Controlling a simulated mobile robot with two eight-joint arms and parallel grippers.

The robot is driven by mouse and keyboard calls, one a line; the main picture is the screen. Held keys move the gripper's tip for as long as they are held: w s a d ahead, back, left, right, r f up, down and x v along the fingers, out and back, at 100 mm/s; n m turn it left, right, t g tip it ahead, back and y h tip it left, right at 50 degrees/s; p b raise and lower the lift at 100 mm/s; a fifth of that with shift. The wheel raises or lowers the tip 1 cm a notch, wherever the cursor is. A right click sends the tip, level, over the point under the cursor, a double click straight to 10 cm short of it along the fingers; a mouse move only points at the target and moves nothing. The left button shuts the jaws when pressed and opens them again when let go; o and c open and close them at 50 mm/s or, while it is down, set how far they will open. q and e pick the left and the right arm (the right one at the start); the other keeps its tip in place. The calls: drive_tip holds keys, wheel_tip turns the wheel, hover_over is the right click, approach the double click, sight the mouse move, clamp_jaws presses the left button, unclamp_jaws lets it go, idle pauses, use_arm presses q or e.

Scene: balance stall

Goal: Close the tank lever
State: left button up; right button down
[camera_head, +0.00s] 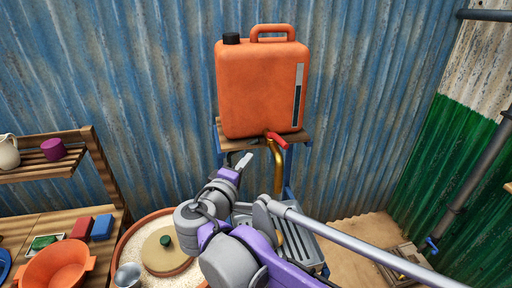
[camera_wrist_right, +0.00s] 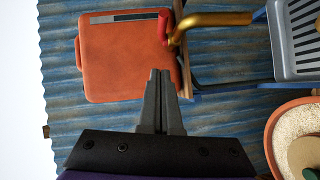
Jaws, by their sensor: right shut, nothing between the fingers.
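The orange tank (camera_head: 262,88) stands upright on a small wooden-topped stand (camera_head: 300,137), with a black cap and a level strip on its front. Its red lever (camera_head: 278,139) sits at the tank's lower front, above the curved brass spout (camera_head: 277,168). My right gripper (camera_head: 243,161) is shut and empty, below and left of the lever, apart from it. In the right wrist view, which is turned sideways, the shut fingers (camera_wrist_right: 160,74) point toward the tank (camera_wrist_right: 120,60), with the red lever (camera_wrist_right: 164,27) and spout (camera_wrist_right: 205,19) beyond them. My left gripper is not in view.
A grey slotted tray (camera_head: 300,243) is below the spout, partly behind my arm. A round tub of pale grain (camera_head: 130,246) with a lid is at lower left. An orange pot (camera_head: 56,266) and a wooden shelf (camera_head: 40,172) stand farther left. Corrugated walls close off the back.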

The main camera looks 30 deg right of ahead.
drive_tip(key=d, duration=0.2)
approach(277, 140)
drive_tip(key=x, duration=0.5)
drive_tip(key=shift+w+a+r+p, duration=0.1)
drive_tip(key=shift+w+a+p, duration=0.15)
drive_tip(key=shift+w+p, duration=0.1)
drive_tip(key=shift+s+d, duration=0.1)
drive_tip(key=shift+d, duration=0.25)
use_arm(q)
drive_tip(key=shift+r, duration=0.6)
use_arm(e)
drive_tip(key=shift+d, duration=0.15)
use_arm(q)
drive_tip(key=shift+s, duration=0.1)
